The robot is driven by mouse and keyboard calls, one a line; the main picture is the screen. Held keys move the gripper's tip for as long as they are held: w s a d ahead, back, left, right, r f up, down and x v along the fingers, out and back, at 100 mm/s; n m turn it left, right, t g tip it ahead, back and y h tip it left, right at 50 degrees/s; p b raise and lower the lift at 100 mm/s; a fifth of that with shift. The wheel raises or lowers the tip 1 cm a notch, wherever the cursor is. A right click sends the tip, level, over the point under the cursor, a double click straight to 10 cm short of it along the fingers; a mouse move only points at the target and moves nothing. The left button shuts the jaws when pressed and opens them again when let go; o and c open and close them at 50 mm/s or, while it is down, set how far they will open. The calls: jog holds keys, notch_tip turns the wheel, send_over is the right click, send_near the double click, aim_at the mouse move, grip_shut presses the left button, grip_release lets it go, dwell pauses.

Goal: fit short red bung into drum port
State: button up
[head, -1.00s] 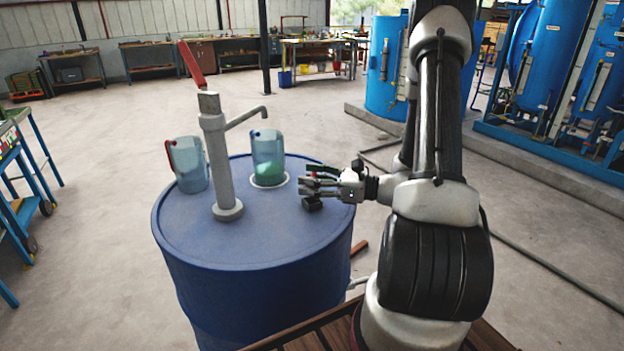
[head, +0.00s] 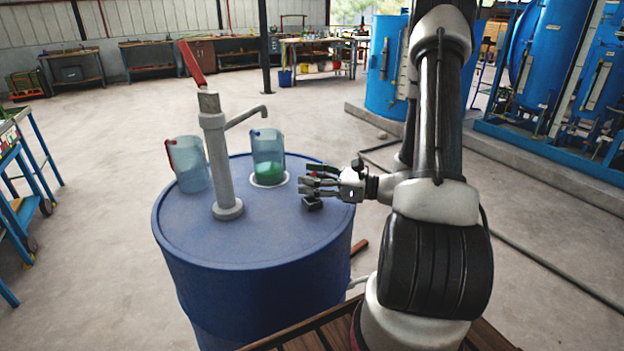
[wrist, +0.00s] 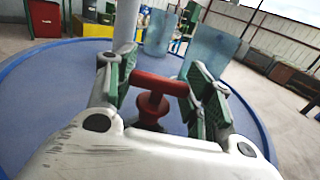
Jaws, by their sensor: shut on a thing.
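The short red bung (wrist: 157,88) shows in the wrist view as a red T-shaped piece between the two fingers. My gripper (wrist: 158,92) is shut on it. In the head view my gripper (head: 312,190) is low over the right side of the blue drum's top (head: 255,225), pointing left.
A grey hand pump (head: 217,155) with a red handle stands on the drum. A clear jug (head: 188,165) stands left of it. Another jug (head: 267,150) with green liquid stands right of it on a white ring, near my gripper. The front of the drum top is clear.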

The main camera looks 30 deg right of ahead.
jog(key=shift+f, duration=1.65)
jog(key=o, duration=1.1)
jog(key=shift+d, duration=0.1)
jog(key=v, duration=1.2)
